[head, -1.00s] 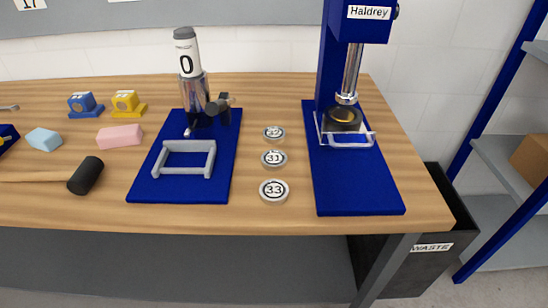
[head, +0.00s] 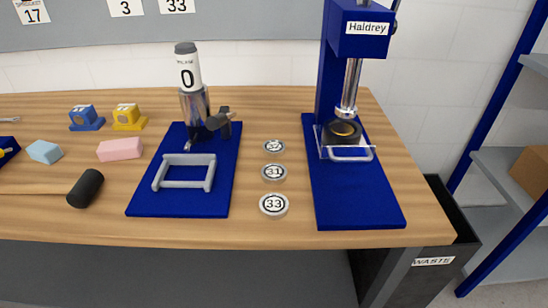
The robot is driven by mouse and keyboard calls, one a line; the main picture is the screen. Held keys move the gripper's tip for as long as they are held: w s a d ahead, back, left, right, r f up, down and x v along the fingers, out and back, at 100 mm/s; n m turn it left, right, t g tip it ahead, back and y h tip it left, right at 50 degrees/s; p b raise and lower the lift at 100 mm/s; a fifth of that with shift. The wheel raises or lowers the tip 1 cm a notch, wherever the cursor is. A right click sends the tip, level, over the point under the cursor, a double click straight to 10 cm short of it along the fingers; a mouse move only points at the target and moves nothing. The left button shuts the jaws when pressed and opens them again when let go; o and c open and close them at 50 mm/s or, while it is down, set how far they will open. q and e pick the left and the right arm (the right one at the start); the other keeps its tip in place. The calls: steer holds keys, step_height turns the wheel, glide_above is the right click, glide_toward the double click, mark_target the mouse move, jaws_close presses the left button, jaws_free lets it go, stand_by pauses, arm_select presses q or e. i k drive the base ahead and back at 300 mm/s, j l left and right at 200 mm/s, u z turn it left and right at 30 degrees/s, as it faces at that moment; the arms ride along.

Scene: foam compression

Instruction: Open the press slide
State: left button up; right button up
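The blue press labelled Haldrey (head: 366,28) stands on its blue base plate (head: 355,195) at the right end of the table. Its chrome ram (head: 350,85) hangs down above a dark round cup (head: 342,131) with a yellowish ring inside. A clear slide (head: 333,154) stands in front of the cup, with a white bar handle (head: 351,154) at its front. The slide appears to cover the cup's front. Neither of my grippers shows in the head view.
Numbered discs (head: 273,205) stand in a row left of the press. A second blue plate (head: 176,205) carries a grey handle frame (head: 185,171) and a cylinder marked 0 (head: 187,75). Foam blocks (head: 120,150) and a black mallet head (head: 86,188) lie left. A waste bin (head: 432,262) stands right.

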mark_target(332, 148)
steer(key=k+j+z, duration=0.15)
steer(key=z, duration=0.25)
steer(key=k+j+z, duration=0.15)
steer(key=z, duration=0.2)
steer(key=k+z, duration=0.4)
steer(key=i, duration=0.1)
